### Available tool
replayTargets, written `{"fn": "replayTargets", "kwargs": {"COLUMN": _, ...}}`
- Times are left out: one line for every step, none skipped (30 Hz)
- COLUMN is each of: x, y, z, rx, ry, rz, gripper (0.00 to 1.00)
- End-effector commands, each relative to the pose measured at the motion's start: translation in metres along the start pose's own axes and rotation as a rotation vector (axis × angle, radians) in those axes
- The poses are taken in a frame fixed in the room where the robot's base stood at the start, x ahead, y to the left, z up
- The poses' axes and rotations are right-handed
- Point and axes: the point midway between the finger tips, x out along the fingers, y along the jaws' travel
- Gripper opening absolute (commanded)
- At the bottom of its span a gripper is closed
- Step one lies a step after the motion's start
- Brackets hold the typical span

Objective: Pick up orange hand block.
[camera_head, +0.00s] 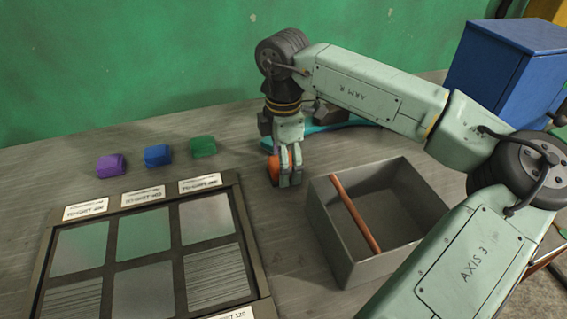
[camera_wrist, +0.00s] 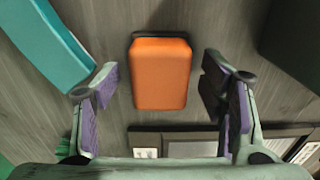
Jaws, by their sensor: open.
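The orange hand block (camera_wrist: 160,75) lies on the table between the two open fingers of my gripper (camera_wrist: 158,90) in the wrist view. Visible gaps separate it from both finger pads. In the head view, the orange block (camera_head: 273,168) shows at the left side of my gripper (camera_head: 284,175), partly hidden by the fingers. My gripper points down close to the table. Whether the fingers touch the tabletop I cannot tell.
Purple (camera_head: 112,166), blue (camera_head: 158,155) and green (camera_head: 203,147) blocks stand left of my gripper. A framed panel tray (camera_head: 235,215) lies at front left. A grey bin (camera_head: 340,262) with a reddish divider stands right. A teal object (camera_head: 335,129) lies behind my gripper.

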Motion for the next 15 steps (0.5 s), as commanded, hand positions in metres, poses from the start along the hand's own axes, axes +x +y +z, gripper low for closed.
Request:
{"fn": "replayTargets", "kwargs": {"x": 0.0011, "y": 0.0000, "z": 0.0000, "rx": 0.000, "ry": 0.000, "rz": 0.001, "gripper": 0.65}}
{"fn": "replayTargets", "kwargs": {"x": 0.0015, "y": 0.0001, "z": 0.0001, "rx": 0.000, "ry": -0.001, "rz": 0.001, "gripper": 0.65}}
{"fn": "replayTargets", "kwargs": {"x": 0.0017, "y": 0.0002, "z": 0.0001, "rx": 0.000, "ry": -0.001, "rz": 0.001, "gripper": 0.65}}
{"fn": "replayTargets", "kwargs": {"x": 0.0017, "y": 0.0002, "z": 0.0002, "rx": 0.000, "ry": -0.001, "rz": 0.001, "gripper": 0.65}}
{"fn": "replayTargets", "kwargs": {"x": 0.0017, "y": 0.0002, "z": 0.0002, "rx": 0.001, "ry": -0.001, "rz": 0.001, "gripper": 0.65}}
{"fn": "replayTargets", "kwargs": {"x": 0.0016, "y": 0.0002, "z": 0.0002, "rx": 0.001, "ry": -0.001, "rz": 0.001, "gripper": 0.65}}
{"fn": "replayTargets", "kwargs": {"x": 0.0016, "y": 0.0002, "z": 0.0002, "rx": 0.001, "ry": -0.001, "rz": 0.001, "gripper": 0.64}}
{"fn": "replayTargets", "kwargs": {"x": 0.0015, "y": 0.0002, "z": 0.0002, "rx": 0.001, "ry": -0.001, "rz": 0.001, "gripper": 0.62}}
{"fn": "replayTargets", "kwargs": {"x": 0.0015, "y": 0.0002, "z": 0.0002, "rx": 0.001, "ry": -0.001, "rz": 0.001, "gripper": 0.59}}
{"fn": "replayTargets", "kwargs": {"x": 0.0015, "y": 0.0002, "z": 0.0002, "rx": 0.001, "ry": -0.001, "rz": 0.001, "gripper": 0.57}}
{"fn": "replayTargets", "kwargs": {"x": 0.0014, "y": 0.0002, "z": 0.0002, "rx": 0.001, "ry": -0.001, "rz": 0.001, "gripper": 0.55}}
{"fn": "replayTargets", "kwargs": {"x": 0.0014, "y": 0.0002, "z": 0.0002, "rx": 0.001, "ry": 0.000, "rz": 0.001, "gripper": 0.52}}
{"fn": "replayTargets", "kwargs": {"x": 0.0014, "y": 0.0002, "z": 0.0002, "rx": 0.001, "ry": 0.000, "rz": 0.001, "gripper": 0.50}}
{"fn": "replayTargets", "kwargs": {"x": 0.0013, "y": 0.0002, "z": 0.0002, "rx": 0.001, "ry": 0.000, "rz": 0.001, "gripper": 0.48}}
{"fn": "replayTargets", "kwargs": {"x": 0.0013, "y": 0.0002, "z": 0.0002, "rx": 0.001, "ry": 0.000, "rz": 0.001, "gripper": 0.46}}
